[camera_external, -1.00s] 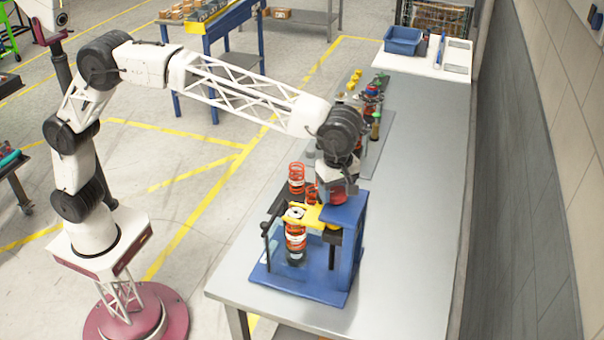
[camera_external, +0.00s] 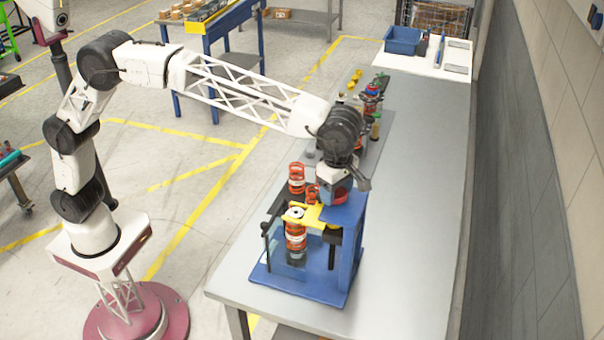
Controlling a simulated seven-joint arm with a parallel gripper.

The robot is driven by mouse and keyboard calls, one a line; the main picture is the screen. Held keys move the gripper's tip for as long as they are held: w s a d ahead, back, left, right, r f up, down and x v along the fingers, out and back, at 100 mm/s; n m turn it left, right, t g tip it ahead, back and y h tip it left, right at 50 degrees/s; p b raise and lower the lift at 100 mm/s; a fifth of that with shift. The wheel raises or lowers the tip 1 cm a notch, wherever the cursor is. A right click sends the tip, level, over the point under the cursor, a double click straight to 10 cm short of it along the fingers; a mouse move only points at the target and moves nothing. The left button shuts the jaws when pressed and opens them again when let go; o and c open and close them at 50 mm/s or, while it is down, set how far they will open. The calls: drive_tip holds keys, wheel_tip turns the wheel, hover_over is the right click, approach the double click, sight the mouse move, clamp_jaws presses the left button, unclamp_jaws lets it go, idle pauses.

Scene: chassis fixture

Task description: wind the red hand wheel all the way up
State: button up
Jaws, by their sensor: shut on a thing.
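The blue fixture (camera_external: 345,270) stands near the front end of the grey bench. Its red hand wheel (camera_external: 339,197) sits on top of the blue post and is mostly hidden by my gripper. My gripper (camera_external: 338,190) points down over the post and is shut on the hand wheel. A yellow arm (camera_external: 316,216) reaches left from the post over an orange coil spring (camera_external: 296,237) that stands upright on a dark part in the fixture.
Another orange spring (camera_external: 297,178) stands just behind the fixture. Several small coloured parts (camera_external: 371,92) stand farther back on the bench. A blue bin (camera_external: 403,40) is at the far end. The bench's right side (camera_external: 415,210) is clear.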

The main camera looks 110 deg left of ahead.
drive_tip(key=shift+a+n, duration=0.1)
drive_tip(key=shift+n, duration=0.2)
drive_tip(key=shift+n, duration=1.5)
drive_tip(key=o, duration=0.8)
drive_tip(key=shift+o, duration=0.2)
drive_tip(key=shift+m, duration=0.3)
